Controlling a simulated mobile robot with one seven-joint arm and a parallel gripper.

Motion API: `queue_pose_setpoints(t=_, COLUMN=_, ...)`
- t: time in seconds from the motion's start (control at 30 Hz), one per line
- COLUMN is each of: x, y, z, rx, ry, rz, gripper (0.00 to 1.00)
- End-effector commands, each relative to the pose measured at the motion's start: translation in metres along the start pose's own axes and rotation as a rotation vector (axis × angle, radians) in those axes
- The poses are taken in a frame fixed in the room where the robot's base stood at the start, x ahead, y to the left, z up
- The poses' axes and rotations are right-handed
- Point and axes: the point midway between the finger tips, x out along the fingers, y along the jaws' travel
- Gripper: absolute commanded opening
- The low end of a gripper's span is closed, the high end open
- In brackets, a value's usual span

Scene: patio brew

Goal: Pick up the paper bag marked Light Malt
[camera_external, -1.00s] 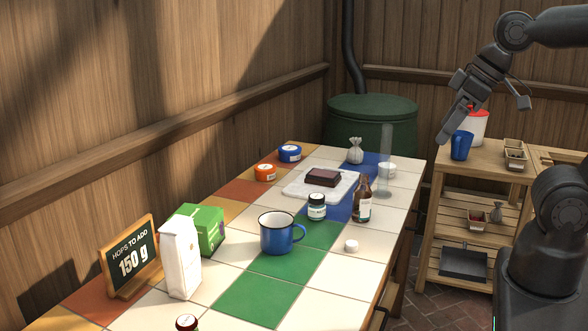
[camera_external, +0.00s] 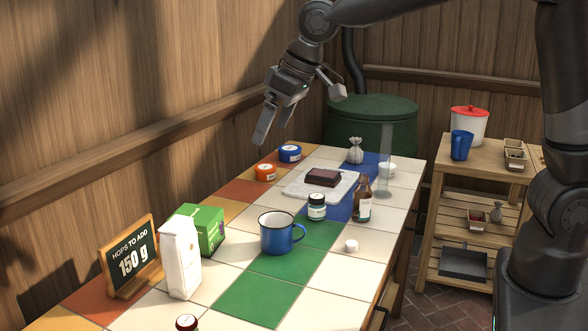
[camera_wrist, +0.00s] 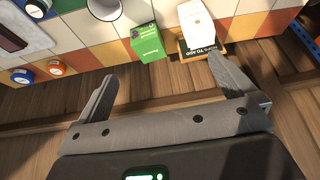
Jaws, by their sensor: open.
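A white paper bag (camera_external: 181,260) stands upright on the tiled table, in front of a green box and right of the chalkboard sign. Any label on it is not readable from here. In the wrist view the white bag (camera_wrist: 201,22) is at the top right, beyond the right finger. My gripper (camera_external: 267,127) is open and empty, in the air above the far left part of the table, well away from the bag. In the wrist view its two fingers (camera_wrist: 165,85) are spread wide with nothing between them.
A green box (camera_external: 205,228) and a chalkboard sign (camera_external: 131,259) reading "Hops to add 150 g" stand close to the bag. A blue mug (camera_external: 277,235), a teal-labelled jar (camera_external: 316,206) and a brown bottle (camera_external: 362,199) stand to the right. The wooden wall (camera_external: 130,90) runs along the left.

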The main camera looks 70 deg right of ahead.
Motion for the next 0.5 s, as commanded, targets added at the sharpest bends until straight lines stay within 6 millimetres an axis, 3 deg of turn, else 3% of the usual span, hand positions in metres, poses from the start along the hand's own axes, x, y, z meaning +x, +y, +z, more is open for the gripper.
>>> queue_pose_setpoints(t=0.1, x=0.040, y=-0.025, z=-0.025, rx=-0.016, ry=-0.012, rz=-0.001, gripper=0.99)
queue_pose_setpoints(t=0.3, x=0.105, y=-0.068, z=-0.054, rx=-0.041, ry=-0.023, rz=-0.001, gripper=0.99)
queue_pose_setpoints(t=0.5, x=0.149, y=-0.097, z=-0.067, rx=-0.058, ry=-0.027, rz=-0.002, gripper=0.99)
